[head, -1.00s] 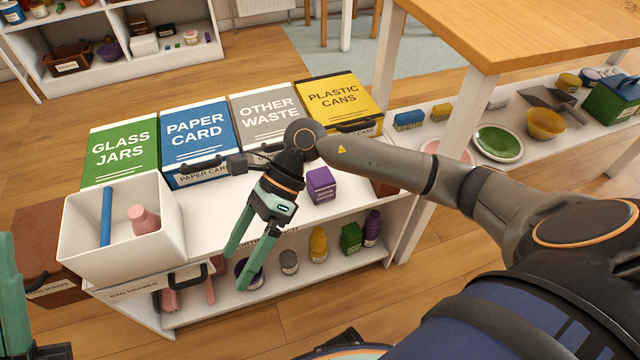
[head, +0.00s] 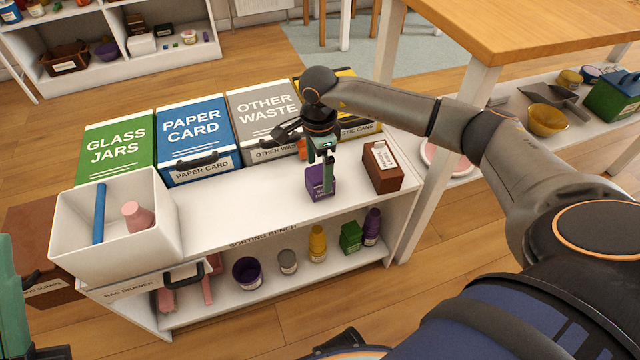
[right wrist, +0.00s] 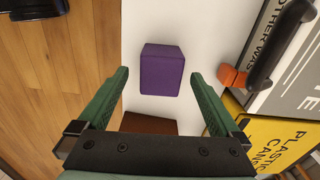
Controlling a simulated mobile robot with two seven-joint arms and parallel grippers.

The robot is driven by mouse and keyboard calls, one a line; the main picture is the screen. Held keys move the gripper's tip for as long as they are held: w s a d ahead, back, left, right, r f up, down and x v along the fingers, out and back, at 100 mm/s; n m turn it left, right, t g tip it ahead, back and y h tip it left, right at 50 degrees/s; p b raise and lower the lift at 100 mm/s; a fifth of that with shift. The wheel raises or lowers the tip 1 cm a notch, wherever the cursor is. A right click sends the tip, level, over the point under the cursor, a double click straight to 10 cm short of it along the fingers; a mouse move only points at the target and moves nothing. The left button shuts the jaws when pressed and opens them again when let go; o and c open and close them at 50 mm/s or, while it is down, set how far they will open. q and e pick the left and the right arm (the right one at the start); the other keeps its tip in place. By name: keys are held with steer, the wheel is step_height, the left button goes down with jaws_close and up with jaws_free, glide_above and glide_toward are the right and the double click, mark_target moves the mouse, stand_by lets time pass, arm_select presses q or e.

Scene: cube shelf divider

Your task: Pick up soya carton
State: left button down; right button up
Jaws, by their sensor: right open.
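A small purple carton (head: 313,186) stands on the top of the white sorting bench; its label is too small to read. In the right wrist view the purple carton (right wrist: 162,70) lies ahead, between the lines of the two fingers, with a gap on each side. My right gripper (head: 327,188) is open and points down just above the carton, hiding part of it. Its green fingers (right wrist: 158,76) hold nothing. Only a green part of my left gripper (head: 8,300) shows at the left edge; its jaws cannot be made out.
A brown labelled box (head: 383,168) stands to the right of the carton. Behind are bins, including other waste (head: 268,105) and paper card (head: 195,130). An orange item (right wrist: 232,77) lies by the bins. A white tub (head: 150,235) stands at left. Bench top between tub and carton is clear.

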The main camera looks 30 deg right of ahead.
mark_target(320, 174)
step_height(320, 174, down, 5)
steer(key=shift+d+f+b, duration=0.15)
steer(key=shift+f+b, duration=0.05)
steer(key=shift+b, duration=0.8)
steer(key=shift+r, duration=0.1)
steer(key=c, duration=1.4)
steer(key=shift+r, duration=0.1)
